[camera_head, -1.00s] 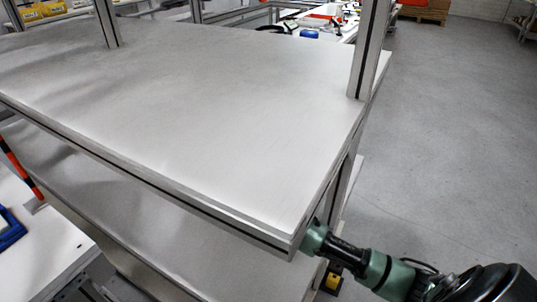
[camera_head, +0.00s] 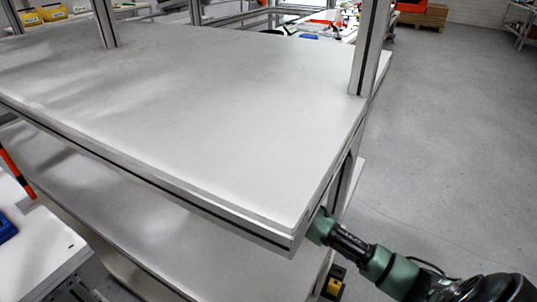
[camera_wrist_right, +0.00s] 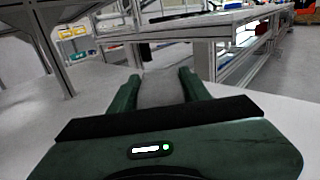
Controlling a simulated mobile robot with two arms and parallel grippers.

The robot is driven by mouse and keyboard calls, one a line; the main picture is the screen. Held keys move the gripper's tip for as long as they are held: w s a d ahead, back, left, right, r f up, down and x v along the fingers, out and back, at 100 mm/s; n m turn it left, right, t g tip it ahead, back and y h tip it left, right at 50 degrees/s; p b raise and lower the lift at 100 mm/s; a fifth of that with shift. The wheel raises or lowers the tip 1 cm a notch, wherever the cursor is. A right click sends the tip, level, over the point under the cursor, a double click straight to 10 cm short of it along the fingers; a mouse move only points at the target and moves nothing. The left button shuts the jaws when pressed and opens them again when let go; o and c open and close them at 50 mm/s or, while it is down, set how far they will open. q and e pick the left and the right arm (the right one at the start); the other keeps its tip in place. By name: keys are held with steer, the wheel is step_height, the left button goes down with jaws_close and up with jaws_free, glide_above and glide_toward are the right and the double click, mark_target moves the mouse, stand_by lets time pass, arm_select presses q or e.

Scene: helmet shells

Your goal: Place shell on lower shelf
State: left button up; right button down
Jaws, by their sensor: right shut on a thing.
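The rack's upper shelf (camera_head: 200,120) is a wide, bare metal board across the head view. The lower shelf (camera_head: 130,215) shows partly beneath its front edge. My right arm comes in from the lower right, its green wrist at the upper shelf's right front corner; the fingertips are hidden there. In the right wrist view my right gripper (camera_wrist_right: 161,80) has its two green fingers around a smooth, pale grey piece, which looks like the shell (camera_wrist_right: 160,92). Whether the shell touches a surface cannot be told. My left gripper is not in view.
Upright posts (camera_head: 369,50) stand at the upper shelf's edges. A white table (camera_head: 35,245) is at the left. Open grey floor (camera_head: 450,130) lies to the right. A black and yellow foot (camera_head: 334,284) sits below the rack's corner.

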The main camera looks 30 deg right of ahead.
steer(key=c, duration=1)
jaws_free()
steer(key=shift+f, duration=0.1)
steer(key=shift+c, duration=0.2)
steer(key=o, duration=0.4)
steer(key=shift+c, duration=0.2)
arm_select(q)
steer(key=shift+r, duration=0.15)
arm_select(e)
steer(key=shift+s+a, duration=0.15)
steer(key=shift+s, duration=0.2)
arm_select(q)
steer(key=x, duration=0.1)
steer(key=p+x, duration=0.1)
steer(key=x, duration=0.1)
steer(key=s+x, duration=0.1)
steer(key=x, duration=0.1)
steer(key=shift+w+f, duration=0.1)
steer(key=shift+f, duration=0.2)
arm_select(e)
steer(key=v, duration=1.1)
steer(key=shift+s, duration=0.2)
